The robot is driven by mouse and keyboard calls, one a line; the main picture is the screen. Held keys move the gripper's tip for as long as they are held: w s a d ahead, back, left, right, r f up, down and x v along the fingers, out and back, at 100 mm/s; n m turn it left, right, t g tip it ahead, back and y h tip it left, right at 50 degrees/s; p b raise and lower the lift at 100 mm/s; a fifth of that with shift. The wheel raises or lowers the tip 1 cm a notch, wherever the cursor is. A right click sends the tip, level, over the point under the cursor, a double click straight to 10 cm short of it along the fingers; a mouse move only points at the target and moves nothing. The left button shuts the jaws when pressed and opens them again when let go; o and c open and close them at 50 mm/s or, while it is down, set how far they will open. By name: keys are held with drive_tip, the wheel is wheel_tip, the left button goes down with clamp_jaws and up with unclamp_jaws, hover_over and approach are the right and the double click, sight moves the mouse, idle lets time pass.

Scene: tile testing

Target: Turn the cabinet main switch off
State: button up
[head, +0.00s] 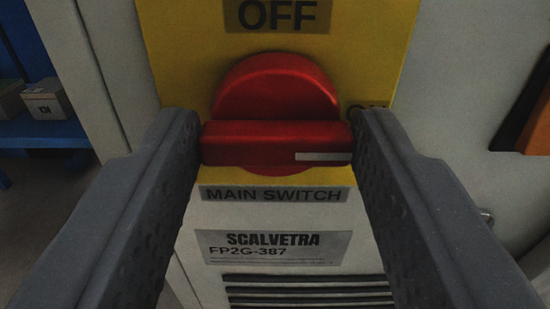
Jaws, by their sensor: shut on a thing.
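The main switch (275,95) is a red round knob with a straight red grip bar across it. It sits on a yellow plate (185,50) on the pale cabinet (120,30). The bar lies level, and a white mark on it is at its right end. An OFF label (277,14) is above the knob. Another label at the right is mostly hidden behind my right finger. A MAIN SWITCH label (274,195) is below. My gripper (276,143) is shut on the bar, one finger at each end of it.
Below the switch are a nameplate (275,247) reading SCALVETRA FP2G-387 and dark vent slots (308,290). A blue shelf (45,132) with a small box (46,99) stands at the left. An orange and black thing (538,125) is at the right edge.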

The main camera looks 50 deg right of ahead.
drive_tip(key=shift+s+n, duration=0.1)
drive_tip(key=shift+n, duration=0.2)
drive_tip(key=n+p, duration=0.1)
drive_tip(key=n, duration=0.2)
drive_tip(key=shift+n, duration=0.4)
drive_tip(key=n, duration=0.4)
drive_tip(key=shift+a+f+n+p, duration=0.1)
drive_tip(key=shift+f+n+p, duration=0.05)
drive_tip(key=shift+n+p, duration=0.15)
drive_tip(key=n, duration=0.4)
drive_tip(key=shift+f, duration=0.1)
drive_tip(key=n, duration=0.4)
drive_tip(key=shift+a+f+n, duration=0.1)
drive_tip(key=shift+f+n, duration=0.05)
drive_tip(key=shift+n, duration=0.15)
drive_tip(key=o, duration=1)
drive_tip(key=shift+w, duration=0.2)
